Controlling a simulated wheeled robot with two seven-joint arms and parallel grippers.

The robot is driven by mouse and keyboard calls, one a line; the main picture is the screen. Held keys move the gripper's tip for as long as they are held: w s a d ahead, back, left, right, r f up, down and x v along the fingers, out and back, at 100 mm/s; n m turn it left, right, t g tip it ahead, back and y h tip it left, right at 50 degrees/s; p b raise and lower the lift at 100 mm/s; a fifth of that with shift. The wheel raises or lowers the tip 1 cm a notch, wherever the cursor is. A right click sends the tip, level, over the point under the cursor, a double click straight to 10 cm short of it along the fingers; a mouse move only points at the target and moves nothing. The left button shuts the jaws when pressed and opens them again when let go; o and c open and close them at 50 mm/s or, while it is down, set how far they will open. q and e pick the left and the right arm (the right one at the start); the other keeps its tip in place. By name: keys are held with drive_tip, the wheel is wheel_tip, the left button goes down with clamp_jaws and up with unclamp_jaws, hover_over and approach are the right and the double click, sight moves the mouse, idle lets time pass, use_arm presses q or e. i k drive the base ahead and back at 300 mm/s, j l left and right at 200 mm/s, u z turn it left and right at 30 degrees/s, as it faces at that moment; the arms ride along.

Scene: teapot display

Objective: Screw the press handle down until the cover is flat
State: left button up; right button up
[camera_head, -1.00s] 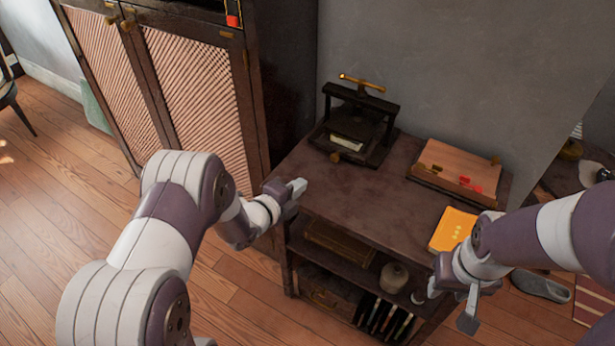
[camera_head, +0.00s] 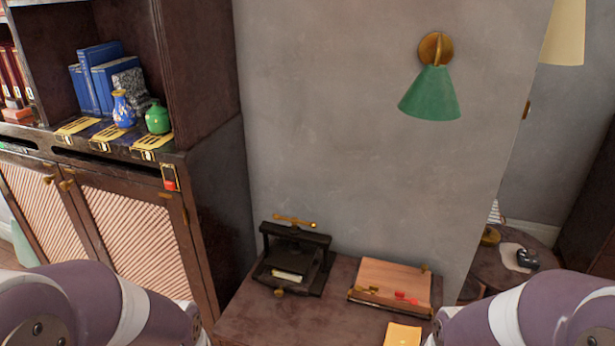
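The book press is a dark frame (camera_head: 322,243) with a brass bar handle (camera_head: 294,221) on top. It stands at the back left of the dark wooden table (camera_head: 257,322). A pale book or block of pages (camera_head: 288,275) lies inside the press. A brass knob (camera_head: 279,292) shows at its front. Whether the cover lies flat cannot be told from here. Only upper parts of my two arms show, at the bottom left and bottom right. Both grippers are below the picture, and nothing is seen touching the press.
A wooden board with a red piece (camera_head: 393,283) lies right of the press. A yellow booklet (camera_head: 403,334) is at the table's front. A tall cabinet (camera_head: 215,200) stands close on the left, with vases and books. A green lamp (camera_head: 430,95) hangs on the wall.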

sight(294, 221)
drive_tip(key=i+j+z, duration=0.15)
drive_tip(key=z, duration=0.25)
drive_tip(key=i+j+z, duration=0.1)
drive_tip(key=j+z, duration=0.5)
drive_tip(key=z, duration=0.2)
drive_tip(key=j+z, duration=0.4)
drive_tip(key=j, duration=0.4)
drive_tip(key=i, duration=0.05)
